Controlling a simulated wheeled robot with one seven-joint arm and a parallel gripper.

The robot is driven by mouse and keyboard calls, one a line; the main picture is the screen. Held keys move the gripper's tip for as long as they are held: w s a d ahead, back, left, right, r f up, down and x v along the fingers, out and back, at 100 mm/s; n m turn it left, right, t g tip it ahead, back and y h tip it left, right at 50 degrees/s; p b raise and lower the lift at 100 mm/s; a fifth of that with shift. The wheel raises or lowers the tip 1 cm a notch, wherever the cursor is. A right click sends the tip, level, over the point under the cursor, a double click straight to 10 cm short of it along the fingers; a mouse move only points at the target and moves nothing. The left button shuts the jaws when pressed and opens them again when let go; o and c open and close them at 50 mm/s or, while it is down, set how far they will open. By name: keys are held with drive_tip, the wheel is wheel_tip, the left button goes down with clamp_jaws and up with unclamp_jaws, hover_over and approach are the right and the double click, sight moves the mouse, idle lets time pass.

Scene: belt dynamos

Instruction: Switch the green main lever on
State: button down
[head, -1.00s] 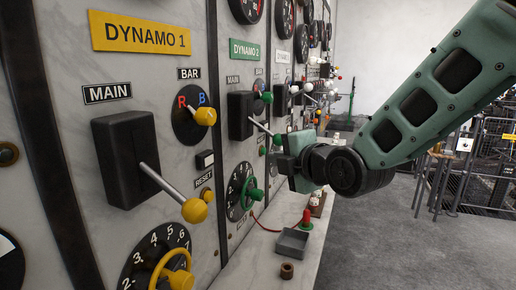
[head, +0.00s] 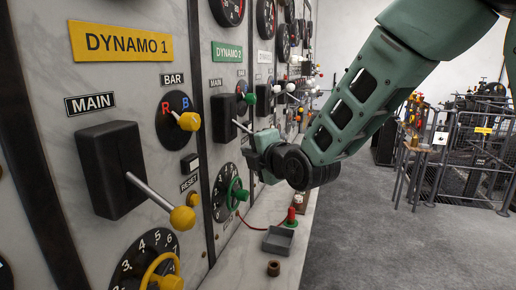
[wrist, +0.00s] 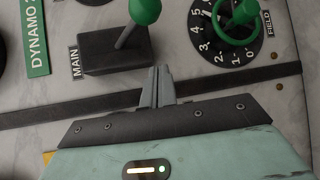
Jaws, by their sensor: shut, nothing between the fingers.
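The green main lever of Dynamo 2 stands out from its black box (head: 222,117) in the head view; its metal rod (head: 242,127) slants down to the right. Its green ball is hidden there behind my gripper (head: 250,152). In the wrist view, the green ball (wrist: 145,9) is at the top edge, its rod (wrist: 127,35) leading to the black MAIN box (wrist: 115,55). My gripper (wrist: 159,72) is shut and empty. Its fingertips show beside the box's lower right corner, apart from the ball in the picture.
The green field wheel (head: 237,194) sits below the lever, also in the wrist view (wrist: 238,18). Dynamo 1's yellow-knobbed lever (head: 182,217) projects at the near left.

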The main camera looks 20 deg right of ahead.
drive_tip(key=shift+w+d+p, duration=0.7)
drive_tip(key=shift+w+p, duration=0.2)
drive_tip(key=shift+w, duration=0.1)
drive_tip(key=shift+w+d+p, duration=0.7)
drive_tip(key=shift+w+p, duration=0.2)
drive_tip(key=shift+w, duration=0.05)
drive_tip(key=shift+s+d+r+g+p, duration=0.1)
drive_tip(key=shift+d+r+g+p, duration=0.05)
drive_tip(key=shift+r+g+p, duration=0.25)
